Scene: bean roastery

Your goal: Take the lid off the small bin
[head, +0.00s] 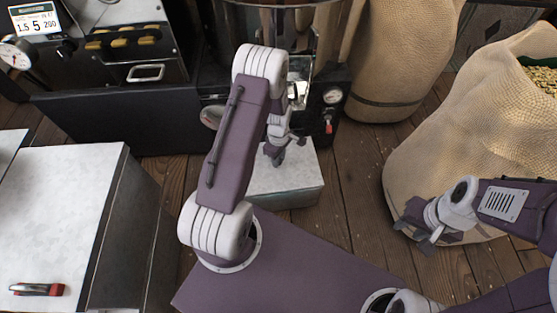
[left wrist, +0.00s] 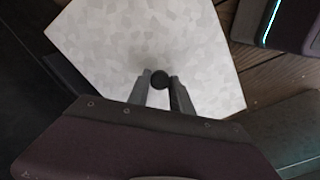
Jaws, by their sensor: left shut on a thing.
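The small bin (head: 292,198) stands on the wooden floor in front of the dark machine in the head view. Its pale, mottled square lid (head: 298,173) lies on top, and I see no clear gap between lid and bin. In the left wrist view the lid (left wrist: 110,40) fills the middle, with a round dark knob (left wrist: 160,79) on it. My left gripper (head: 276,156) is over the lid, and its fingers are shut on the knob, one on each side. My right gripper (head: 418,228) is away to the right, open and empty, near a burlap sack.
A large burlap sack of beans (head: 460,130) stands right, another sack (head: 405,50) behind. The dark roasting machine (head: 330,115) is close behind the bin. Wooden floor (head: 350,175) is free right of the bin.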

